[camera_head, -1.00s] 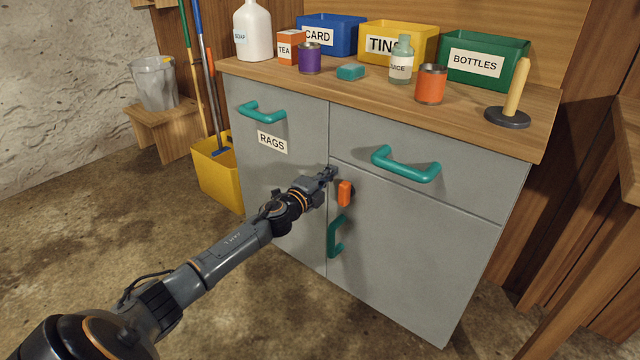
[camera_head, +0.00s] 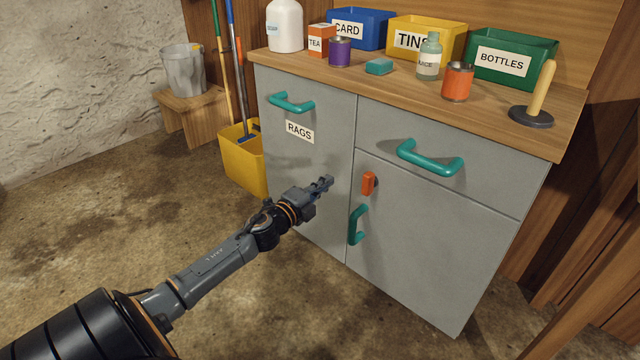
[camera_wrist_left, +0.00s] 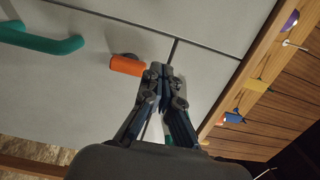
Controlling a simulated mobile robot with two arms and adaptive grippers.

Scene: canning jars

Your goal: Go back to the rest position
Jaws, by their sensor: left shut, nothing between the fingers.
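My left gripper (camera_head: 325,184) is in front of the grey cabinet (camera_head: 440,240), near the gap between its left and right doors. It is shut and empty, and it shows at close range in the left wrist view (camera_wrist_left: 163,75). An orange latch (camera_head: 369,183) is on the cabinet front, to the right of the gripper and apart from it in the head view. In the wrist view the orange latch (camera_wrist_left: 127,65) appears just left of the fingertips. My right gripper is not in view.
Teal handles (camera_head: 430,158) stick out from the cabinet front. Bins, cans and bottles stand on the wooden counter (camera_head: 400,92). A yellow mop bucket (camera_head: 243,163) and a stool (camera_head: 190,112) with a grey pail stand to the left. The floor at the left is clear.

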